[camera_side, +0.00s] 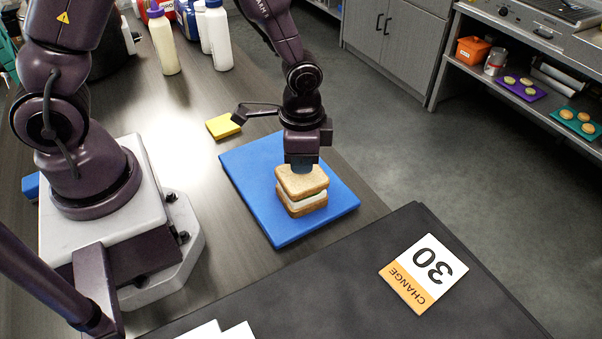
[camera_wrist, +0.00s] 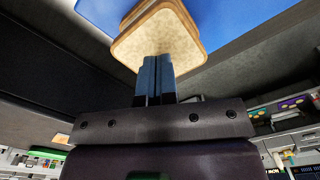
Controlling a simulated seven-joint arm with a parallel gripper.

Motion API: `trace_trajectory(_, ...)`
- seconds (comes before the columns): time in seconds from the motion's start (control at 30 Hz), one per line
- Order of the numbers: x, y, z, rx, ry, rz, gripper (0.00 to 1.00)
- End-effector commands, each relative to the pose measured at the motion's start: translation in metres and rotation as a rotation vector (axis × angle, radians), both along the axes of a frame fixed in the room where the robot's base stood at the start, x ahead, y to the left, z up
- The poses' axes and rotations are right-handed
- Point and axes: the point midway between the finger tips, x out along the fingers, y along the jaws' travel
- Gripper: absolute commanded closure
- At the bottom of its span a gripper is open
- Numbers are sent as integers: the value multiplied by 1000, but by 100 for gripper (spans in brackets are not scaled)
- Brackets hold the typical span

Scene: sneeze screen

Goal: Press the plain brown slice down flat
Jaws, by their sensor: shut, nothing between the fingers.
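A plain brown bread slice (camera_side: 302,181) lies on top of a stacked sandwich on the blue board (camera_side: 336,204). Below it, a pale filling layer and a lower bread slice (camera_side: 305,208) show. The top slice looks slightly tilted in the side view. My gripper (camera_side: 301,166) points down at the top slice's back part, its fingers together and empty. In the wrist view the shut fingertips (camera_wrist: 154,60) overlap the face of the top slice (camera_wrist: 157,36). I cannot tell for sure whether they touch it.
A yellow block (camera_side: 223,126) lies on the counter behind the board. Bottles (camera_side: 163,40) stand at the back left. The board around the sandwich is clear.

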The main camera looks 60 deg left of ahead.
Motion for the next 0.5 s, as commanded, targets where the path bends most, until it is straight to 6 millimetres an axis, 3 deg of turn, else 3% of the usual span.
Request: trace_trajectory(0.5, 0, 0, -5, 0, 0, 0, 100)
